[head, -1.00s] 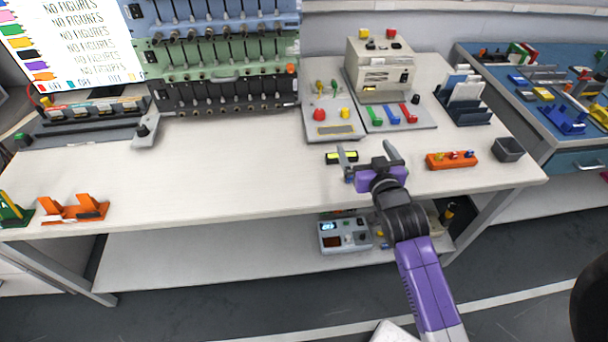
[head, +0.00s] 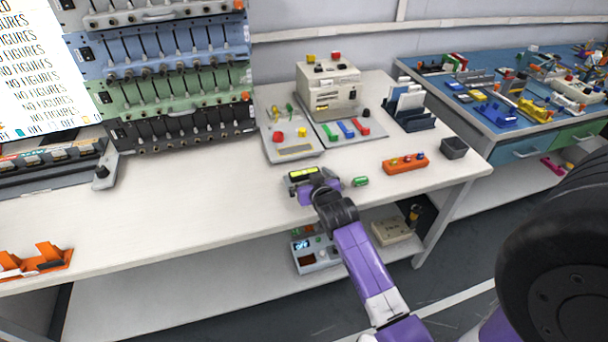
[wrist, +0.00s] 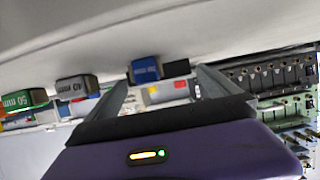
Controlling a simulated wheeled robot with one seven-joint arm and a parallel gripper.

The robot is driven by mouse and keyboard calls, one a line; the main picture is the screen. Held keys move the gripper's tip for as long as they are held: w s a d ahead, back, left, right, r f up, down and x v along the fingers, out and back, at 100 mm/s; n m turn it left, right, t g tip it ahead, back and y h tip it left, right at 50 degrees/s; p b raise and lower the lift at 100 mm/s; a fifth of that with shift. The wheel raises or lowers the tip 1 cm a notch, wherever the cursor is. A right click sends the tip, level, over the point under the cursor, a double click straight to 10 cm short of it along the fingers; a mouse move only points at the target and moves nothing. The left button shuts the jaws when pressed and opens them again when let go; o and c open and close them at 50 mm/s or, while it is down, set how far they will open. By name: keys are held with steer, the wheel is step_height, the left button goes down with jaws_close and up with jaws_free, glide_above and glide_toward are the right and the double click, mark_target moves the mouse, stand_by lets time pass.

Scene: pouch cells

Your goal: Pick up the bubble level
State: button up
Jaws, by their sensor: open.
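The bubble level (head: 302,173) is a small dark bar with a yellow-green window, lying on the white bench near its front edge in the head view. My gripper (head: 309,182) is low over the bench, right at the level, and hides part of it. In the wrist view my gripper (wrist: 160,80) is open, with its two fingers apart. A blue block (wrist: 144,69) and a dark block (wrist: 177,68) show beyond and between the fingers. I cannot tell if the dark one is the level, nor whether the fingers touch it.
A small green piece (head: 360,181) lies right of my gripper. An orange holder (head: 405,164) and a dark bin (head: 454,148) stand farther right. A grey control panel (head: 290,150) and a beige machine (head: 328,88) stand behind.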

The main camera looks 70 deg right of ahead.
steer(key=shift+x, duration=0.9)
steer(key=shift+c, duration=0.2)
steer(key=c, duration=1.1)
steer(key=shift+c, duration=0.7)
steer(key=shift+r, duration=0.15)
